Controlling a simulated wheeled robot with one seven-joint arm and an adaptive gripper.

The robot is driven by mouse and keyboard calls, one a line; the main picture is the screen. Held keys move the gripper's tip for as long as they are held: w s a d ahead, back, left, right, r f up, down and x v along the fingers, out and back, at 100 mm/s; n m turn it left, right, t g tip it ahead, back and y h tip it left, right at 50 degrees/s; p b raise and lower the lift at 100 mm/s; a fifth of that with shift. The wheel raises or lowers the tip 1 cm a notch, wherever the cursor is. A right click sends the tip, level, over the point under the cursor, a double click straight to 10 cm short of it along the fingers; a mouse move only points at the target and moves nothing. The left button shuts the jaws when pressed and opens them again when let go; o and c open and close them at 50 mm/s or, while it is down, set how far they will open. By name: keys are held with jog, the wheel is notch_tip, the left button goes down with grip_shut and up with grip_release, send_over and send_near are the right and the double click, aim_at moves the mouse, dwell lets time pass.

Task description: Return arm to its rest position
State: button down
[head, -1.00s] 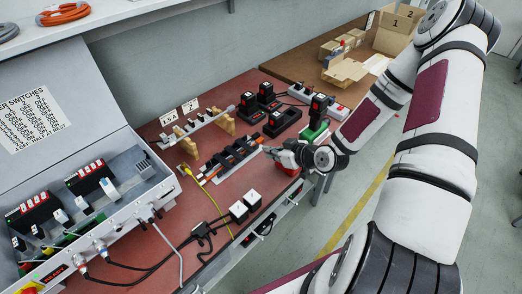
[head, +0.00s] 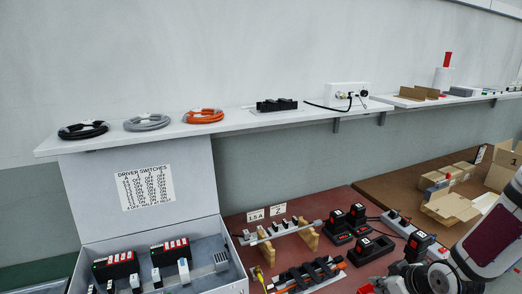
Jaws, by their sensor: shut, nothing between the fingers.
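My gripper (head: 368,288) is at the bottom edge of the head view, partly cut off, low over the right side of the red bench. It is shut and empty. My white and maroon arm (head: 493,240) reaches in from the lower right corner. The black rack with orange-marked tools (head: 312,272) lies just left of my gripper. A silver bar on wooden stands (head: 278,231) is behind the rack.
Black battery chargers (head: 347,222) stand behind my gripper. An open grey switch cabinet (head: 142,200) is at left. Cardboard boxes (head: 450,208) sit on the brown table at right. A wall shelf (head: 225,120) with coiled cables crosses above.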

jog(key=s+a+r+m+g+h, duration=0.15)
jog(key=s+r, duration=0.25)
jog(key=r, duration=0.6)
jog(key=s+a+r+m+g+h, duration=0.1)
jog(key=s+r+h, duration=0.2)
jog(key=r, duration=0.7)
jog(key=s+a+r+m+y, duration=0.1)
jog(key=s+a+r, duration=0.3)
jog(key=s, duration=0.3)
jog(key=s+a+r+m+y, duration=0.1)
jog(key=s+a+r+m, duration=0.1)
jog(key=s+a+r, duration=0.2)
jog(key=s+a, duration=0.1)
jog(key=s, duration=0.2)
jog(key=shift+s+a+r+y, duration=0.3)
jog(key=shift+a+y, duration=0.05)
jog(key=shift+a, duration=0.05)
